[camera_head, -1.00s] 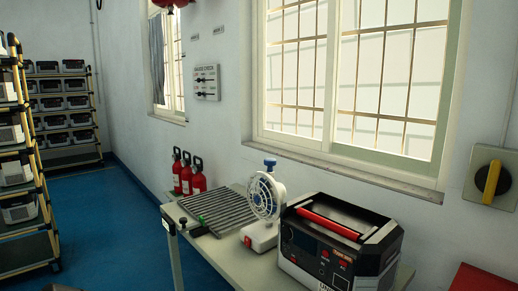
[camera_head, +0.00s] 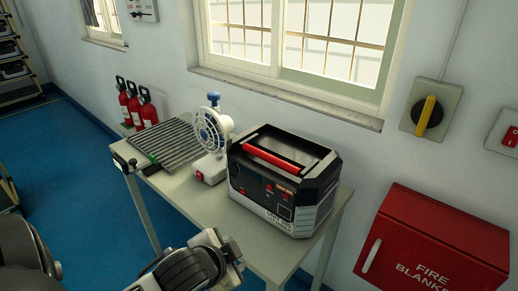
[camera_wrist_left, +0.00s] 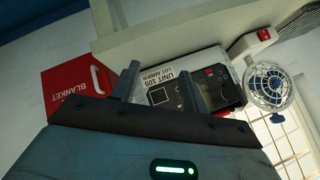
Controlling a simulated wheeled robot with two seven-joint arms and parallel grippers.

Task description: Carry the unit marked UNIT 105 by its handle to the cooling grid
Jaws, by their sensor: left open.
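The UNIT 105 box (camera_head: 282,185), black and grey with a red top handle (camera_head: 272,158), stands upright on the table. Its label reads UNIT 105 in the left wrist view (camera_wrist_left: 165,85), where the picture is tilted. The grey ribbed cooling grid (camera_head: 172,143) lies empty at the table's left end, beyond the fan. My left gripper (camera_head: 228,252) is low in front of the unit, near the table's front edge. In the left wrist view its two fingers (camera_wrist_left: 160,88) are apart with nothing held, pointing at the unit's front face. My right gripper is out of view.
A small white fan (camera_head: 213,135) stands between unit and grid. Red extinguishers (camera_head: 135,103) stand behind the grid. A red fire blanket box (camera_head: 430,240) is at the right. The table front (camera_head: 205,205) is bare beside the unit.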

